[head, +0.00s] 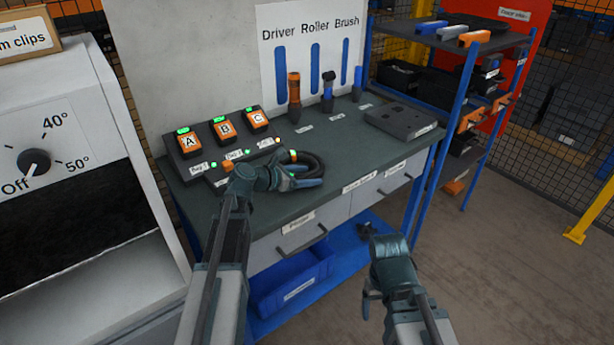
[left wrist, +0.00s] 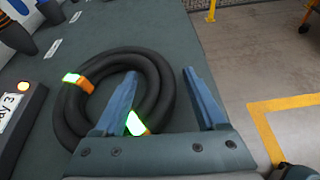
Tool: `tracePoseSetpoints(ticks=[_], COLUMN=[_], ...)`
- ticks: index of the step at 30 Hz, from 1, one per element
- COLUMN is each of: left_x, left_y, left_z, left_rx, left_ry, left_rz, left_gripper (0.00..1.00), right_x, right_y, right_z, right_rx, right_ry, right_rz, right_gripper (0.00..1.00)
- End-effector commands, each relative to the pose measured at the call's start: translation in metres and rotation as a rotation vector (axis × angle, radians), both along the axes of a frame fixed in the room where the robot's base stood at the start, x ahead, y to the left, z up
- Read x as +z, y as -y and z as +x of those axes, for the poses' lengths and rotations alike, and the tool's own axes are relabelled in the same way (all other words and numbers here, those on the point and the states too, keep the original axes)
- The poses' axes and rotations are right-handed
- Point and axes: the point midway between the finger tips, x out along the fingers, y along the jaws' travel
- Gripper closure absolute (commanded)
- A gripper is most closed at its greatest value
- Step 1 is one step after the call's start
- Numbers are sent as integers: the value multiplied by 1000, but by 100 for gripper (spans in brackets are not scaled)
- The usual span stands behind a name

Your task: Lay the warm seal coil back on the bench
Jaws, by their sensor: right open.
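The seal coil (head: 318,162) is a thick black ring of hose with orange bands and bright green patches. It appears to lie flat on the dark green bench top (head: 330,205), and it also shows in the left wrist view (left wrist: 68,110). My left gripper (head: 308,182) is over the coil's near right side. In the left wrist view its blue fingers (left wrist: 160,88) straddle that side, one inside the ring and one outside, with a gap by the outer finger. The left finger hides part of the coil. My right gripper (head: 368,264) is open and empty, in front of the bench.
A panel with orange modules A, B and C (head: 223,130) stands beside the coil. Upright tools (head: 294,88) and a flat grey block (head: 400,121) are farther back. A heating cabinet (head: 60,180) is at left, a blue shelf rack (head: 460,90) at right.

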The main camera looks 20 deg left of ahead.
Motion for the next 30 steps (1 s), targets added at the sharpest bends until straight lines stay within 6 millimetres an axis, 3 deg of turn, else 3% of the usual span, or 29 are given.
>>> tracePoseSetpoints(ticks=[8,21,30], left_x=[4,38,49], left_y=[0,-45,-65], left_z=[0,-61,-85], left_rx=[0,4,1], left_ry=[0,0,0], left_rz=[0,-1,0], left_gripper=[27,27,27], right_x=[4,38,49], right_y=[0,0,0], right_z=[0,0,0], right_rx=[0,0,-1], right_ry=[0,0,0], right_rz=[0,0,0], right_gripper=[20,20,20])
